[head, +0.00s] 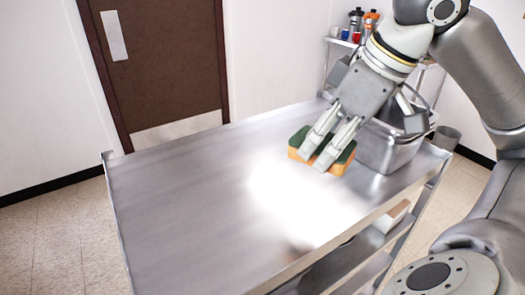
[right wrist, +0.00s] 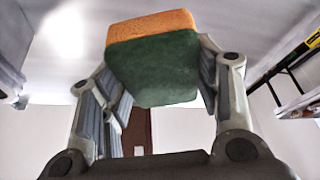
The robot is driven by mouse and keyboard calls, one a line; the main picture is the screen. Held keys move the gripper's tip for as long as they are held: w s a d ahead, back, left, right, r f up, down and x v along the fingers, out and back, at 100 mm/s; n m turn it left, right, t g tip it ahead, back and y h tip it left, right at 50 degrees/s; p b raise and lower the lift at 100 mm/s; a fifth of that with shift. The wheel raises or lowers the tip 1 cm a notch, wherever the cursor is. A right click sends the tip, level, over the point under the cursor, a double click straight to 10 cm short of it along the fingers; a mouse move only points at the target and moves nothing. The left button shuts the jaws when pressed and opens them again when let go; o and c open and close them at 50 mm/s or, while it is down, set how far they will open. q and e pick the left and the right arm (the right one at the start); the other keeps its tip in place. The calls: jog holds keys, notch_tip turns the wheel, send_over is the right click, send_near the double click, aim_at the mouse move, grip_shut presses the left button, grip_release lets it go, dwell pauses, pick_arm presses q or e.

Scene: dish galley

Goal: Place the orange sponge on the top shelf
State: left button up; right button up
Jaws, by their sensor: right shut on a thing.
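The orange sponge (head: 340,167) has a green scouring layer and sits between the fingers of my right gripper (head: 315,161). The right gripper is shut on it, over the back right part of the steel tabletop (head: 190,190). I cannot tell whether the sponge touches the steel. In the right wrist view the sponge (right wrist: 152,60) is held between both finger pads. A back shelf (head: 345,42) with bottles stands at the back right; its far side is hidden by my arm. I cannot tell which surface is the top shelf. My left gripper is not in view.
A steel basin (head: 385,150) stands right of the sponge, close to my gripper. Lower shelves (head: 345,262) show under the front edge. The left and middle tabletop are clear, with strong glare.

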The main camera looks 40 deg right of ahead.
aim_at(310, 128)
jog(key=shift+w+d+f+p, duration=0.1)
jog(key=shift+w+f+p, duration=0.05)
jog(key=shift+w+p, duration=0.3)
jog(key=shift+w+d+f+p, duration=0.1)
jog(key=shift+w+p, duration=0.2)
jog(key=shift+w, duration=0.1)
jog(key=w+p, duration=0.1)
jog(key=w+f+p, duration=0.1)
jog(key=w, duration=0.1)
jog(key=shift+w+d+f+p, duration=0.3)
jog(key=shift+w+p, duration=0.1)
jog(key=w+f, duration=0.2)
jog(key=w+f+p, duration=0.1)
jog(key=w+f, duration=0.1)
jog(key=w+d+f+p, duration=0.1)
jog(key=w+f, duration=0.1)
jog(key=shift+w+f, duration=0.5)
jog(key=shift+f, duration=0.1)
notch_tip(310, 128, down, 3)
jog(key=shift+w+d+f, duration=0.1)
jog(key=shift+w+f, duration=0.05)
jog(key=shift+f, duration=0.05)
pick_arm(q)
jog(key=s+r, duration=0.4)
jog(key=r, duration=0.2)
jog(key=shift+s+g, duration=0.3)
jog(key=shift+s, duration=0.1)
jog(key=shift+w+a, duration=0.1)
pick_arm(e)
jog(key=shift+f, duration=0.1)
